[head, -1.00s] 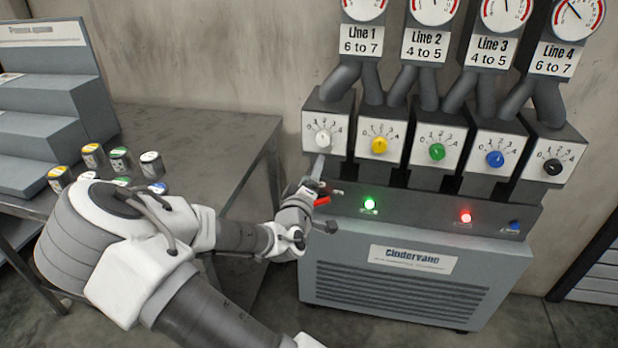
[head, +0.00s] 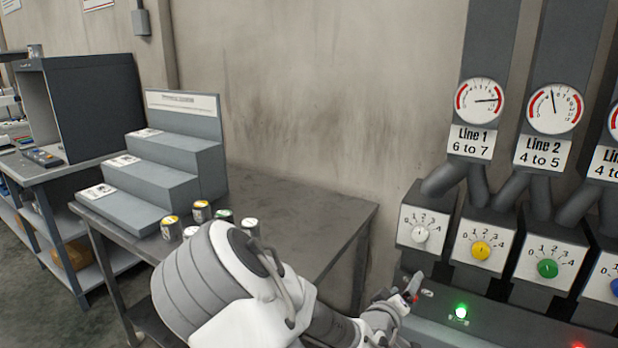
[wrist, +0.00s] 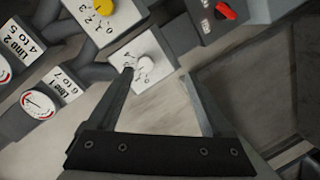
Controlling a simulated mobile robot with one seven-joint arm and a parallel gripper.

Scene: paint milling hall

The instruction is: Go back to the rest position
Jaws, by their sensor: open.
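My gripper (head: 412,285) is low in front of the Line 1 dial box in the head view, with my arm reaching to it from the lower middle. In the wrist view my gripper (wrist: 155,76) is open, its two fingers spread with nothing held. The white knob (head: 420,233) of Line 1 is above the fingers in the head view. It also shows between and just beyond the fingertips in the wrist view (wrist: 145,68). The fingers look apart from it. The exact gap cannot be told.
The yellow knob (head: 480,250) and green knob (head: 547,268) are to the right. A red switch (wrist: 226,11) is close by. A green lamp (head: 461,311) is lit on the panel. The table (head: 310,215) behind my arm holds several cans and a stepped grey rack (head: 160,175).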

